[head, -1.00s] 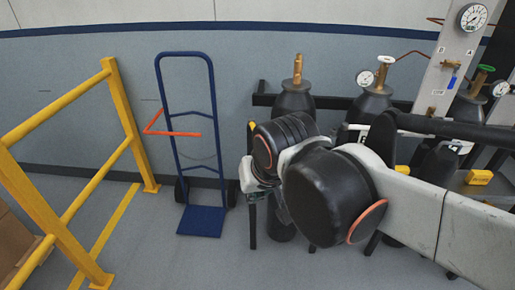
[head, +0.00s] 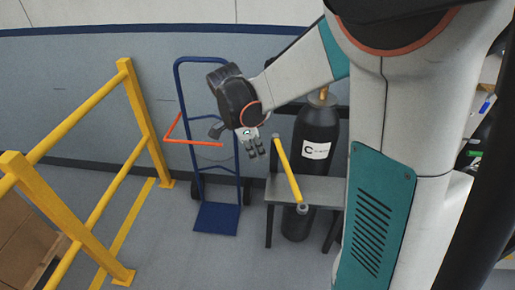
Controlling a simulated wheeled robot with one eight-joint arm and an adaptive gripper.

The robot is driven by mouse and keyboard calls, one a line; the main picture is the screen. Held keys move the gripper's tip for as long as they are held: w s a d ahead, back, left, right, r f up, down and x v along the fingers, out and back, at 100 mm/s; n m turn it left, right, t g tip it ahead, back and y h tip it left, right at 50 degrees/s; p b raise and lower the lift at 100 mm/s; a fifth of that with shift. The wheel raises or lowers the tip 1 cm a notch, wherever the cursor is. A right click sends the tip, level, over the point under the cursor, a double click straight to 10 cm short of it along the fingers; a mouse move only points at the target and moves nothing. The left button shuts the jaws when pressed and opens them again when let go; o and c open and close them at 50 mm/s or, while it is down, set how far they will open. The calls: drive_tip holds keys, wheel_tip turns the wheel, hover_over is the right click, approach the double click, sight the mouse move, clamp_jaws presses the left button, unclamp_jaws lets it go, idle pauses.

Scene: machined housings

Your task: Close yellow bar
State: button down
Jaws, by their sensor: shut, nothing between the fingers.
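The yellow bar (head: 287,168) is a thin rod with a grey cap at its lower end. It slants outward in front of a dark gas cylinder (head: 316,160) with a white "C" label, above a grey stand (head: 282,190). My gripper (head: 256,152) is just left of the bar's upper end, with its dark fingers pointing down. The fingers are shut and empty. In this view a small gap shows between the fingers and the bar; the depth between them is hard to judge. My arm hides much of the right side, including other parts of the rack.
A blue hand truck (head: 215,217) with an orange-red bar (head: 193,142) stands against the wall behind my gripper. A yellow guard rail (head: 143,115) runs along the left, with cardboard boxes (head: 22,235) behind it.

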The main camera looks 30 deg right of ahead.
sight(288, 175)
drive_tip(key=s+d+f+b, duration=0.2)
drive_tip(key=d+f+b, duration=0.2)
drive_tip(key=f, duration=0.6)
drive_tip(key=d, duration=0.2)
drive_tip(key=shift+d+f, duration=0.15)
drive_tip(key=shift+d, duration=0.2)
drive_tip(key=shift+d, duration=0.1)
drive_tip(key=shift+s+d+n+t, duration=0.15)
drive_tip(key=shift+s+d+n, duration=0.2)
drive_tip(key=shift+d, duration=0.3)
drive_tip(key=shift+s+d+n+t, duration=0.15)
drive_tip(key=shift+s+d+n, duration=0.15)
drive_tip(key=shift+d, duration=0.35)
drive_tip(key=w+d+n+t, duration=0.1)
drive_tip(key=w+d+n, duration=0.1)
drive_tip(key=d+n, duration=0.4)
drive_tip(key=w+d+n+t+y, duration=0.1)
drive_tip(key=d+n, duration=0.4)
drive_tip(key=d, duration=1)
drive_tip(key=shift+w+d+n+t+b, duration=0.3)
drive_tip(key=shift+w+t+b, duration=0.2)
drive_tip(key=shift+w, duration=0.45)
